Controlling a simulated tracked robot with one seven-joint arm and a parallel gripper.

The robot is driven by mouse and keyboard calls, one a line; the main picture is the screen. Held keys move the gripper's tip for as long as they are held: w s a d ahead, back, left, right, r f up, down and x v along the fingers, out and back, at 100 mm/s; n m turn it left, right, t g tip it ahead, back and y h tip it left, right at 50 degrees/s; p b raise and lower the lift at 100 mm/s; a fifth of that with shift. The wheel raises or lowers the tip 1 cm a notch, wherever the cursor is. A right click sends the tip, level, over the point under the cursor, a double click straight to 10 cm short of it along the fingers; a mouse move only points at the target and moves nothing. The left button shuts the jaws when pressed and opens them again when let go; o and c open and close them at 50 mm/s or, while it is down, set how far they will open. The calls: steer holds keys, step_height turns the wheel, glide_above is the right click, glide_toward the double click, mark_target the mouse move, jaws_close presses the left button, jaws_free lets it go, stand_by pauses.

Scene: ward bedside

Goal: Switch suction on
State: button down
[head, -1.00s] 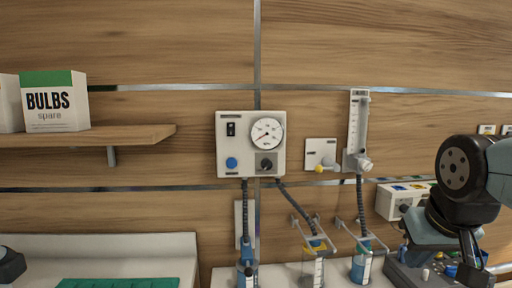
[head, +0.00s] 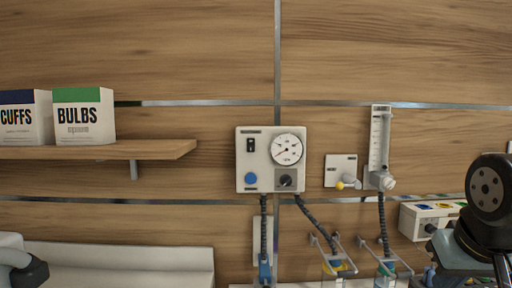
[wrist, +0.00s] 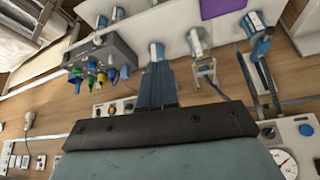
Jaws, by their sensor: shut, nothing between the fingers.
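The suction unit (head: 262,188) is a white wall panel in the middle of the head view. It has a small black rocker switch (head: 250,145) at upper left, a round gauge (head: 288,149), a blue button (head: 250,178) and a dark knob (head: 286,180). I cannot tell which way the rocker is tipped. In the wrist view the unit shows upside down and cut off at the lower right, with its gauge (wrist: 285,163); the rocker is out of view there. My gripper (wrist: 157,72) is shut and empty, to the right of the unit and apart from it.
A flowmeter (head: 380,145) and a small outlet plate (head: 340,165) are right of the unit. Hoses run down to jars in wall brackets. A shelf (head: 160,149) with boxes is at left. A grey caddy (wrist: 105,62) of coloured items is near my gripper.

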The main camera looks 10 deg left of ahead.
mark_target(254, 144)
steer(key=w+a+r+n+y, duration=0.3)
steer(key=w+a+r+n, duration=0.7)
steer(key=w+a+r, duration=0.5)
steer(key=w+a+r+n+y, duration=0.1)
steer(key=w+a+r+n, duration=0.1)
steer(key=a+r+n, duration=0.2)
steer(key=w+a+r+n+g+y, duration=0.1)
steer(key=w+a+r+n, duration=0.2)
steer(key=a, duration=0.9)
step_height(254, 144, up, 5)
steer(key=shift+w+a+f+n, duration=0.1)
steer(key=shift+w+a+n, duration=0.2)
steer(key=shift+n, duration=0.8)
steer(key=x, duration=0.4)
steer(key=w+x, duration=0.1)
steer(key=x, duration=0.2)
steer(key=w+r+x, duration=0.1)
steer(key=x, duration=0.3)
steer(key=shift+a+f, duration=0.2)
steer(key=shift+f, duration=0.1)
steer(key=shift+w+a, duration=0.15)
steer(key=shift+w, duration=0.55)
